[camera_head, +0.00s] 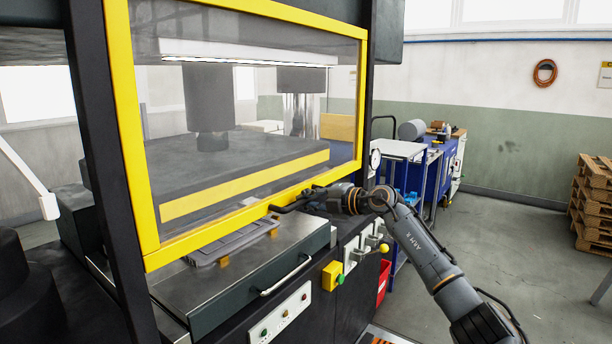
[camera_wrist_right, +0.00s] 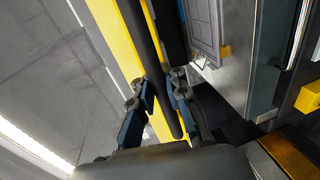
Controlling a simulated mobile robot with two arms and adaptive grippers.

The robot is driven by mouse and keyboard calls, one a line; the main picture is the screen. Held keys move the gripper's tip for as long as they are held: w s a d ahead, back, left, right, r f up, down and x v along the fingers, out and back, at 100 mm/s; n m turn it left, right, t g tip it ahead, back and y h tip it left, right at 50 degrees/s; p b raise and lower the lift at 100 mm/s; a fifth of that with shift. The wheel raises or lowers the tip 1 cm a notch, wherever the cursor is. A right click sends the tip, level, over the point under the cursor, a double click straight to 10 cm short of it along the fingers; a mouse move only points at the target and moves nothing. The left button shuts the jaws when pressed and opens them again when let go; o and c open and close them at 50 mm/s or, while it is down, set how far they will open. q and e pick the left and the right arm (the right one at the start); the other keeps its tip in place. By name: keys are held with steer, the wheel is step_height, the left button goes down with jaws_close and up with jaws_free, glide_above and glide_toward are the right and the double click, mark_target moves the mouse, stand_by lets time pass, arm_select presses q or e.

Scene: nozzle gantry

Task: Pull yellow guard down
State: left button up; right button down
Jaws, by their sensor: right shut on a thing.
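The yellow guard (camera_head: 122,125) is a yellow frame around a clear pane on the front of the dark machine. Its bottom rail hangs just above the front of the metal bed, and a strip of bed shows below it. My right gripper (camera_head: 284,208) is at the bottom rail, toward its right end. In the right wrist view the yellow rail (camera_wrist_right: 112,45) runs beside a dark handle bar (camera_wrist_right: 150,55). The fingers of my right gripper (camera_wrist_right: 160,92) are shut on this bar, one on each side. My left gripper is not in view.
A grey plate (camera_head: 235,243) lies on the bed below the guard. A drawer-like front with a metal handle (camera_head: 286,277), a yellow switch box (camera_head: 332,275) and a button panel (camera_head: 280,314) are below. Blue carts and pallets (camera_head: 594,205) stand right, with open floor between.

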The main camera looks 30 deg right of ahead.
step_height(320, 180, down, 17)
steer(key=b, duration=0.4)
steer(key=shift+b, duration=0.3)
steer(key=shift+s+f, duration=0.1)
steer(key=c, duration=1.5)
jaws_free()
steer(key=shift+s, duration=0.1)
steer(key=shift+o, duration=0.8)
steer(key=shift+s+d, duration=0.1)
steer(key=shift+d, duration=0.05)
steer(key=shift+d+r, duration=0.1)
steer(key=shift+r, duration=0.2)
steer(key=v, duration=1.2)
steer(key=shift+f, duration=0.15)
